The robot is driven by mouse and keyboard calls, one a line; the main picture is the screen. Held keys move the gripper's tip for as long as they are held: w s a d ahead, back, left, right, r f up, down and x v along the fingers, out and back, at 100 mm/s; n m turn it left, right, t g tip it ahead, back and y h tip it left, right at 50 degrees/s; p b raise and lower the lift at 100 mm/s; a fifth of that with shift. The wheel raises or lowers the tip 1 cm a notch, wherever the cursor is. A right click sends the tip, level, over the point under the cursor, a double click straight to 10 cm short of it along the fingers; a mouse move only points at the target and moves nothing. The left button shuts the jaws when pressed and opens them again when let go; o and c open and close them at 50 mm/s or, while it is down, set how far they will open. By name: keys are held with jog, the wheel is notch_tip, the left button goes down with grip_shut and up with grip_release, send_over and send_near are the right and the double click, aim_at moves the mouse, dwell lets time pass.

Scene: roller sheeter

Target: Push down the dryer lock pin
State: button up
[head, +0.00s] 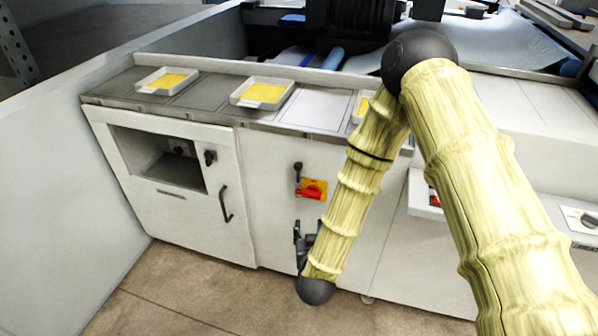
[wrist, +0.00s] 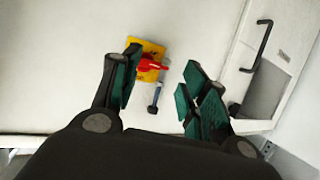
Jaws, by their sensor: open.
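A small pin with a black head and grey shaft (head: 298,172) stands on the white cabinet front, just above and left of a red switch handle on a yellow plate (head: 314,189). The pin shows in the wrist view (wrist: 154,97), turned upside down, below the yellow plate. A second black knob (head: 210,157) is on the left door beside the recess. The frames do not label which one is the dryer lock pin. My gripper (head: 306,232) is open and empty, below the switch. In the wrist view its fingertips (wrist: 160,76) are spread, with the switch and pin seen between them.
A black door handle (head: 226,204) sticks out from the left door, below the knob. White trays with yellow contents (head: 262,93) stand on the counter above. The side wall (head: 50,180) closes off the left. The floor (head: 190,285) before the cabinet is clear.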

aim_at(298, 168)
jog(key=w+a+r+m+t+h, duration=0.1)
jog(key=w+a+r+t, duration=0.15)
jog(key=r, duration=0.25)
jog(key=w+a+r+t+h, duration=0.1)
jog(key=w+a+r+t, duration=0.15)
jog(key=r, duration=0.35)
jog(key=shift+g, duration=0.5)
jog(key=w, duration=0.3)
jog(key=w+d, duration=0.1)
jog(key=w, duration=0.3)
jog(key=w+p, duration=0.1)
jog(key=w, duration=0.2)
jog(key=shift+w+d+f, duration=0.2)
jog(key=shift+d+f, duration=0.05)
jog(key=shift+d, duration=0.15)
grip_shut()
